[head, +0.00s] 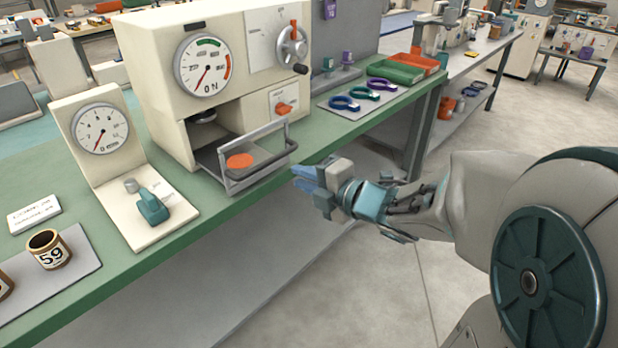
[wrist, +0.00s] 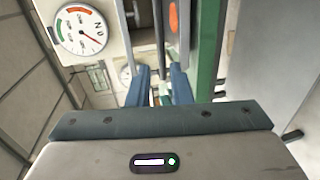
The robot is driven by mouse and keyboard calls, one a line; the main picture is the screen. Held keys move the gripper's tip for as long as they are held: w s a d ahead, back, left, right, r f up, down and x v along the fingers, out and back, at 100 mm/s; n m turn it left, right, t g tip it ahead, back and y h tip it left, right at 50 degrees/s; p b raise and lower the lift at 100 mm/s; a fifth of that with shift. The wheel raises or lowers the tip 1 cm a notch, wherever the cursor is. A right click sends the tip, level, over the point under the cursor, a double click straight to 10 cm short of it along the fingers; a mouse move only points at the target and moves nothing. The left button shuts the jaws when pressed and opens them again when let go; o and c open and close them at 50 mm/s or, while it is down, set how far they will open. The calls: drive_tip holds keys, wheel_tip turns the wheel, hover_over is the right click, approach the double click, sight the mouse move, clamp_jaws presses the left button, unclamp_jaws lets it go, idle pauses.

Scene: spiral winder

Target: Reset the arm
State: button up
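My gripper (head: 304,180) is in front of the green bench edge, to the right of the machine's pulled-out tray. In the wrist view its two blue fingers (wrist: 160,88) stand apart with a gap between them, and I see nothing held. The cream machine (head: 160,62) has a round dial, a crank wheel (head: 292,48) and an orange knob (head: 284,107). Its tray (head: 224,184) has a grey bar handle and an orange disc (head: 239,161) on it. In the head view my fingertips appear just right of the handle; I cannot tell the exact distance.
The green bench (head: 190,232) carries a gauge stand (head: 97,135) with a teal lever, a labelled jar (head: 48,249), a mat with several coloured rings (head: 361,93), and green and orange trays (head: 398,68). The floor (head: 395,290) beside the bench is clear.

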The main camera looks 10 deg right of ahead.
drive_tip(key=shift+s+d, duration=0.35)
drive_tip(key=shift+s, duration=0.1)
drive_tip(key=shift+r, duration=0.1)
drive_tip(key=s+d+r+m+g+h+p, duration=0.1)
drive_tip(key=d+r+m+h+p, duration=0.4)
drive_tip(key=d+m+h+p, duration=0.8)
drive_tip(key=s+a+m+g+y, duration=0.1)
drive_tip(key=s+a+m+g, duration=0.2)
drive_tip(key=s+m, duration=0.3)
drive_tip(key=s+a+m+g+y, duration=0.2)
drive_tip(key=s+a+m+g, duration=0.1)
drive_tip(key=s+m+g, duration=0.2)
drive_tip(key=s+m, duration=0.2)
drive_tip(key=s, duration=0.1)
drive_tip(key=shift+s+r, duration=0.25)
drive_tip(key=shift+r, duration=0.1)
